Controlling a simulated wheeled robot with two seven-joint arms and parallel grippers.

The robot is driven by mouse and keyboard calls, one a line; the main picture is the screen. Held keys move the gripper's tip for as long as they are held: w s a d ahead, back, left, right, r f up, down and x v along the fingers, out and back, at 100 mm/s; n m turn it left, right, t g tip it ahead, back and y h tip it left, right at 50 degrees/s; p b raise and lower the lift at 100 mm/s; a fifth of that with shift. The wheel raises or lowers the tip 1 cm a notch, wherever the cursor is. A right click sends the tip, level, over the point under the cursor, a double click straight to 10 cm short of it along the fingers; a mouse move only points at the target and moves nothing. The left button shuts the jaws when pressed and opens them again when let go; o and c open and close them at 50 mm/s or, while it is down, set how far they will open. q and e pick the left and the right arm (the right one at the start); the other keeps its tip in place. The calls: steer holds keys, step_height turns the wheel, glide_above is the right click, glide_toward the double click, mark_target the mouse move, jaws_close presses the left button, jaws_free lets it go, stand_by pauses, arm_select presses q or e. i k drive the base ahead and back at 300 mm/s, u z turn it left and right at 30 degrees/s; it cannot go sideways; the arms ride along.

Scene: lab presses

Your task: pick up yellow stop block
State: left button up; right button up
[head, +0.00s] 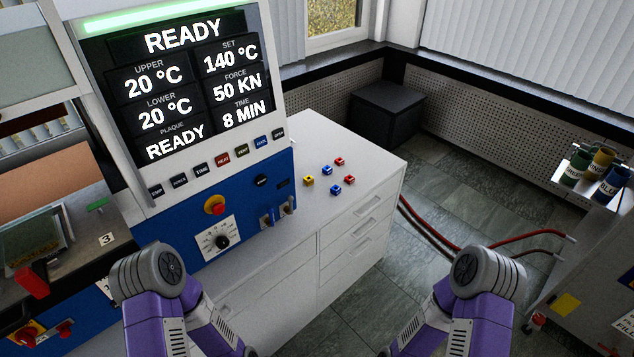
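A small yellow block (309,181) lies on the white counter top, to the right of the blue press panel. It is the leftmost of a loose group of small blocks. Two red blocks (339,161) and two blue blocks (335,188) lie just to its right, apart from it. Both my purple and grey arms show at the bottom of the head view, well short of the blocks. Both grippers are outside the picture.
The press display (180,75) reads READY, and its blue control panel (262,200) borders the counter's left side. The white counter (270,255) is bare in front of the blocks, with drawers below. Red hoses (425,230) run over the floor. Labelled canisters (602,160) stand at right.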

mark_target(308, 180)
steer(key=z, duration=1.3)
steer(key=i, duration=3.2)
steer(key=u, duration=3.85)
